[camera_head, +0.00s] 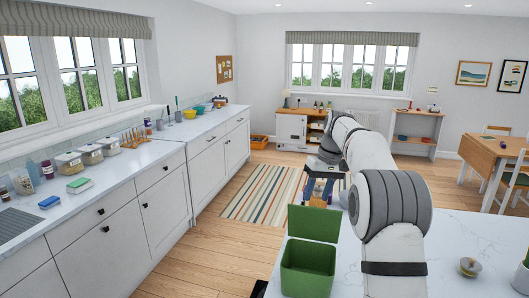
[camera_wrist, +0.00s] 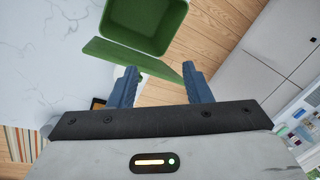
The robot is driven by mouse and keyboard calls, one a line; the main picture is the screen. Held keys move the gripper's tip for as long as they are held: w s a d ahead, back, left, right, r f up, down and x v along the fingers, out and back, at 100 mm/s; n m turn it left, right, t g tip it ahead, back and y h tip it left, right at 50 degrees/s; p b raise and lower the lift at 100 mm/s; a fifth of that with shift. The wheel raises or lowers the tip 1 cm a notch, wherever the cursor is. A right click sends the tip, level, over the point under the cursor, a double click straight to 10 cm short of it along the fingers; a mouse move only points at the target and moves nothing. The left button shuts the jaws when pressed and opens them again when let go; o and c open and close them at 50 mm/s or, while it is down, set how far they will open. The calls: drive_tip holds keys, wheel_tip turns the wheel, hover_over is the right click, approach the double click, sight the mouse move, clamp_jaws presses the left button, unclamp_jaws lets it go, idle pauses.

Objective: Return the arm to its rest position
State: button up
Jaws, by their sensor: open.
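My arm reaches forward over the white marbled counter from the right in the head view. My gripper (camera_head: 319,192) hangs at its far end, blue fingers pointing down, behind the green bin. In the wrist view my gripper (camera_wrist: 159,70) shows two blue fingers standing apart with nothing between them. The green bin (camera_head: 307,268) stands at the counter's left edge in the head view, its lid (camera_head: 313,223) raised. In the wrist view the bin (camera_wrist: 150,35) is beyond the fingertips, with its lid (camera_wrist: 130,55) on the side nearer my fingers.
The white counter (camera_head: 480,235) lies under my arm, with a small round object (camera_head: 469,266) at right. A long kitchen counter (camera_head: 105,170) with jars and boxes runs along the left wall. Wooden floor (camera_head: 220,240) and a striped rug (camera_head: 262,195) lie between. A wooden table (camera_head: 490,150) stands at far right.

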drive_tip(key=s+a+f+m+t+h+b, duration=0.1)
drive_tip(key=s+f+m+t+h+b, duration=0.2)
drive_tip(key=s, duration=2.5)
drive_tip(key=s+f+b, duration=0.2)
drive_tip(key=s+f, duration=0.6)
drive_tip(key=s, duration=0.2)
drive_tip(key=shift+s+y+b, duration=0.25)
drive_tip(key=shift+y+b, duration=0.05)
drive_tip(key=shift+b, duration=0.05)
drive_tip(key=shift+s+f, duration=0.35)
drive_tip(key=shift+f, duration=0.05)
drive_tip(key=shift+c, duration=1)
